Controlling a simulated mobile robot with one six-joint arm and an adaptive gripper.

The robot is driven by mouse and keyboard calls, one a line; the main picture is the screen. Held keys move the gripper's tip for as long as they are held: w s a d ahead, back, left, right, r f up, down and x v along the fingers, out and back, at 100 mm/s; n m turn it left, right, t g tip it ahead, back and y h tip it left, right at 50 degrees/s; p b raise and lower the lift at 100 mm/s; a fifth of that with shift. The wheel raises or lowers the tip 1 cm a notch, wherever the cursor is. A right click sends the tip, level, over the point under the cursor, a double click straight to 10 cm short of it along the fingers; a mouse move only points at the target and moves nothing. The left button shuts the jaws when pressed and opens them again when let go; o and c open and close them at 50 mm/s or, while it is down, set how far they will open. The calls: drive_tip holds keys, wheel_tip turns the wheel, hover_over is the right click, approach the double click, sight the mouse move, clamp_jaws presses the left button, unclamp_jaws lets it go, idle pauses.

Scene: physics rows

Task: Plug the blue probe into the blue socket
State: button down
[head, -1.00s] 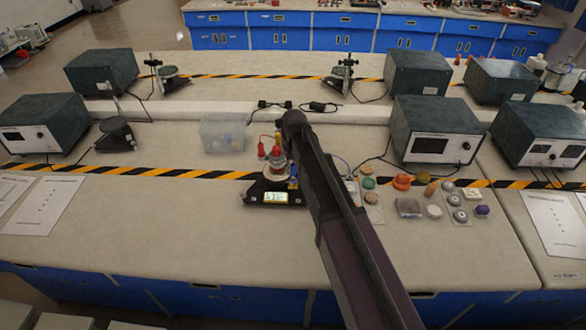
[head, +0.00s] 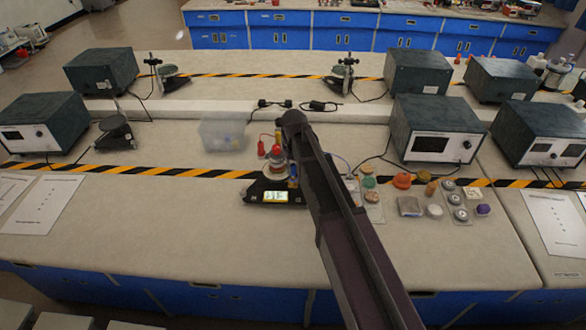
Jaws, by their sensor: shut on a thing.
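My gripper (head: 292,168) is low beside the meter and mostly hidden by my own arm. It is shut on the blue probe. The blue socket cannot be made out, and whether the probe touches it cannot be told.
A clear bin (head: 222,133) stands behind left of the meter. Several small round parts (head: 433,211) lie to the right. Grey instrument boxes (head: 434,130) stand farther back, with cables on the bench. The front of the bench (head: 180,235) is clear.

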drive_tip(key=shift+f+b, duration=0.95)
idle(1.6)
drive_tip(key=c, duration=0.5)
unclamp_jaws()
drive_tip(key=shift+o, duration=1.2)
drive_tip(key=shift+r+p, duration=3.8)
